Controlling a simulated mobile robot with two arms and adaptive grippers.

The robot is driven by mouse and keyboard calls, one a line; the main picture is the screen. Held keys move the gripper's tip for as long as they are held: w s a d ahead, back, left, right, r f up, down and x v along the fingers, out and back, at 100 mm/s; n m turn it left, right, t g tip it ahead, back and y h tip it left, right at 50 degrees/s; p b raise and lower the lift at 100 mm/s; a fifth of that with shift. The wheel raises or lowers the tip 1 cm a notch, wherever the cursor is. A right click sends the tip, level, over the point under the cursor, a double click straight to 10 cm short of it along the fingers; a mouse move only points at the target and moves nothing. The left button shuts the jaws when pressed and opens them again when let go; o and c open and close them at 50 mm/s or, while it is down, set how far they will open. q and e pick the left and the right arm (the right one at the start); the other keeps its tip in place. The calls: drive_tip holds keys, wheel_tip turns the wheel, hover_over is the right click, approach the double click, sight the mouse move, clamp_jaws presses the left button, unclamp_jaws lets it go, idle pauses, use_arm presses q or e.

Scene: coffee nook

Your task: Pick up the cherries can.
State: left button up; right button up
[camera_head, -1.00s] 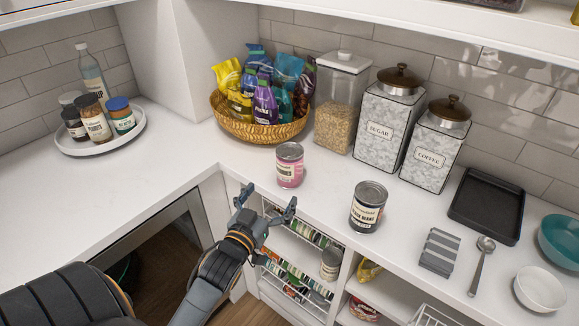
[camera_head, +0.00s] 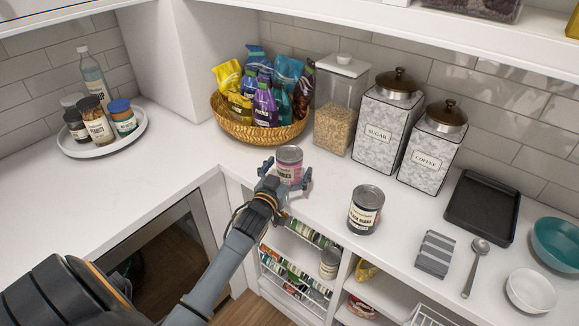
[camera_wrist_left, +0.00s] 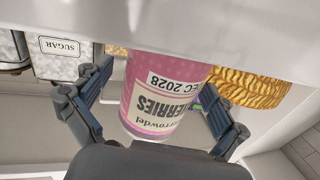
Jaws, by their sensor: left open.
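The cherries can (camera_head: 289,163) is pink with a cream label and a silver top. It stands upright near the counter's front edge. In the left wrist view the cherries can (camera_wrist_left: 162,100) appears upside down, its label partly readable. My left gripper (camera_head: 285,172) is open, with one finger on each side of the can. In the left wrist view my left gripper (camera_wrist_left: 152,105) has its fingers spread, with visible gaps between them and the can. The palm hides part of the can. My right gripper is not in view.
A black beans can (camera_head: 365,209) stands to the right on the counter. Behind are a wicker basket (camera_head: 258,131) of pouches, a clear grain container (camera_head: 336,118) and the sugar canister (camera_head: 383,125). Counter left of the cherries can is clear. Open shelves lie below the edge.

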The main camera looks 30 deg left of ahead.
use_arm(q)
drive_tip(key=shift+r, duration=0.1)
drive_tip(key=c, duration=1.7)
drive_tip(key=shift+r, duration=0.55)
drive_tip(key=s+d+r, duration=0.1)
drive_tip(key=s+r, duration=0.3)
drive_tip(key=s+d+r+b, duration=0.1)
drive_tip(key=s+r, duration=0.3)
drive_tip(key=s, duration=0.1)
drive_tip(key=s+d+r+b, duration=0.1)
drive_tip(key=s+r, duration=0.2)
drive_tip(key=s, duration=0.1)
drive_tip(key=shift+s+d+r, duration=0.3)
drive_tip(key=shift+r, duration=0.1)
